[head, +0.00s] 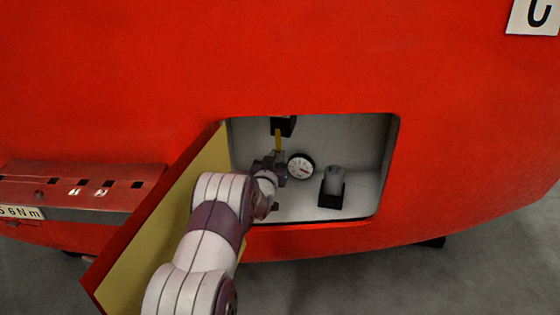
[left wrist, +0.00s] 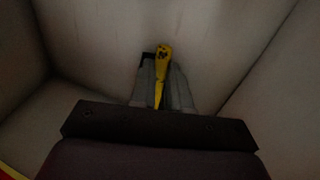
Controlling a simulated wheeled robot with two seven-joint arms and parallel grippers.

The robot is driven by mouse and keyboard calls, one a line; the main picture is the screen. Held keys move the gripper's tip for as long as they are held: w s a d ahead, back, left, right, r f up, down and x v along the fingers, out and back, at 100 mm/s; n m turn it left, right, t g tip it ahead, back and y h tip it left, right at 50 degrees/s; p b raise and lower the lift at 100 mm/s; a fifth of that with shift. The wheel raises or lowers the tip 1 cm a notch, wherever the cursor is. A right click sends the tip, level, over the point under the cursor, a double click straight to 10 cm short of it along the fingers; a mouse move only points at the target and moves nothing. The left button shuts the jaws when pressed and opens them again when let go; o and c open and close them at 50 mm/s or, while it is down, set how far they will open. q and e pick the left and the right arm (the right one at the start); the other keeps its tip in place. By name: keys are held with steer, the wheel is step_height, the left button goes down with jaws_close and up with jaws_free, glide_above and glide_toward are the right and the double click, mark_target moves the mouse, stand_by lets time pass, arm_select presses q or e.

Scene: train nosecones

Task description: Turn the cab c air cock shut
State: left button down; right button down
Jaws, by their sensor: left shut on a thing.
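The cab C nose (head: 300,60) is red, with a letter C plate (head: 534,14) at the top right. The air cock's yellow handle (head: 278,139) hangs down from a black body (head: 284,125) at the top of the open recess. My left gripper (head: 277,156) is inside the recess and shut on the lower part of the handle. In the left wrist view, the yellow handle (left wrist: 162,70) stands between the grey fingers of the gripper (left wrist: 162,95). The fingers hide part of the handle. My right gripper is not in view.
The recess door (head: 165,220) stands open on the left, beside my left arm. A round gauge (head: 300,167) and a grey knob on a black base (head: 332,188) sit right of the gripper. A red torque tool box (head: 80,195) is at the far left.

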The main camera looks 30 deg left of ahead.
arm_select(q)
steer(key=shift+a+f, duration=0.1)
steer(key=shift+a, duration=0.05)
steer(key=shift+m, duration=0.3)
steer(key=c, duration=1.1)
jaws_free()
steer(key=shift+s, duration=0.1)
steer(key=p+v, duration=0.1)
steer(key=v, duration=1.1)
steer(key=shift+s, duration=0.4)
